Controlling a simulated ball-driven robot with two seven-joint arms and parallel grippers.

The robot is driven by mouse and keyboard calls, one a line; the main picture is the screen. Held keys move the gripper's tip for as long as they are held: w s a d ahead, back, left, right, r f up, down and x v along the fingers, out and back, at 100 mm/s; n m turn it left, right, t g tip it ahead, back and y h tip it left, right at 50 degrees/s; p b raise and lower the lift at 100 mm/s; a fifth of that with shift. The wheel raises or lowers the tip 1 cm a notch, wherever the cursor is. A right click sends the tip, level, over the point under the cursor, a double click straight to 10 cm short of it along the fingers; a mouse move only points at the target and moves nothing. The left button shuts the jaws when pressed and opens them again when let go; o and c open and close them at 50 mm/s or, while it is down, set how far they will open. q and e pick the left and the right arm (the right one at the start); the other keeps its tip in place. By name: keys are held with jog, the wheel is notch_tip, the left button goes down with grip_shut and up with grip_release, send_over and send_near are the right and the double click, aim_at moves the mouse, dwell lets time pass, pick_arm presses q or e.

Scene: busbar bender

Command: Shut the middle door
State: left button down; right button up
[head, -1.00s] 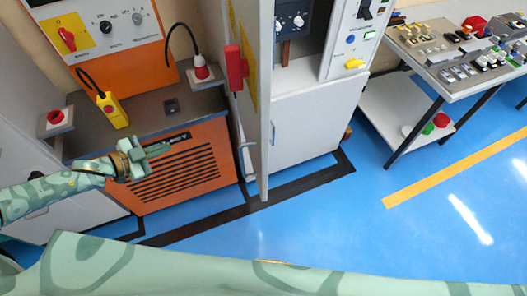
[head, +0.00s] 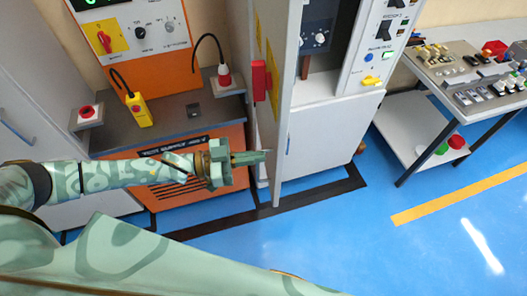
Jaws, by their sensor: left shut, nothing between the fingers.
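The grey door (head: 287,90) of the middle cabinet stands open, sticking out towards me and seen nearly edge-on. Its left face carries a red handle box (head: 261,80) and a yellow patch. My left gripper (head: 262,157) is shut and empty, level, with its fingertips at the lower left side of the door. I cannot tell if they touch it. My right gripper is not in view.
The orange machine (head: 185,170) with a yellow pendant (head: 138,110) stands left of the door, behind my left arm. A white lower panel (head: 335,135) is right of it. A control desk (head: 465,85) stands at the right. The blue floor (head: 345,235) in front is clear.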

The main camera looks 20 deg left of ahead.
pick_arm(q)
jog(key=shift+x, duration=1.25)
